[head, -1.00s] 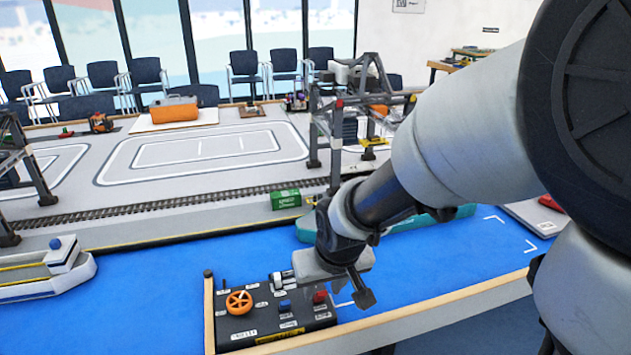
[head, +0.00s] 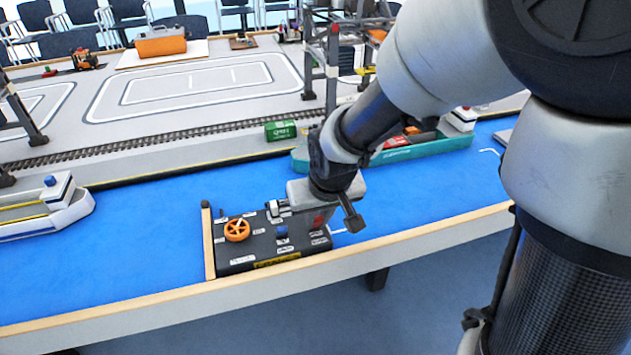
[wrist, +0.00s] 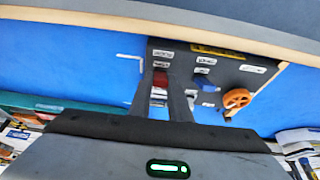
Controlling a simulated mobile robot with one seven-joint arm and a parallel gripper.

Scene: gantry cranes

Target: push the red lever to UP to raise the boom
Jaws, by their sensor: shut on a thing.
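The red lever (head: 318,221) stands at the right side of the black control panel (head: 240,257) on the front edge of the blue table. My gripper (head: 332,221) is low over this end of the panel. In the wrist view the red lever (wrist: 160,79) sits between the two dark fingers of my gripper (wrist: 160,84), which are shut on it. The fingers and hand hide part of the lever and its slot. I cannot read its UP mark. The gantry crane (head: 335,60) stands behind, and its boom is partly cut off and covered by my arm.
A blue lever (head: 281,231) and an orange handwheel (head: 237,230) are on the same panel, left of the red lever. A wooden strip (head: 208,243) edges the panel's left side. A teal ship (head: 440,145) lies behind my arm.

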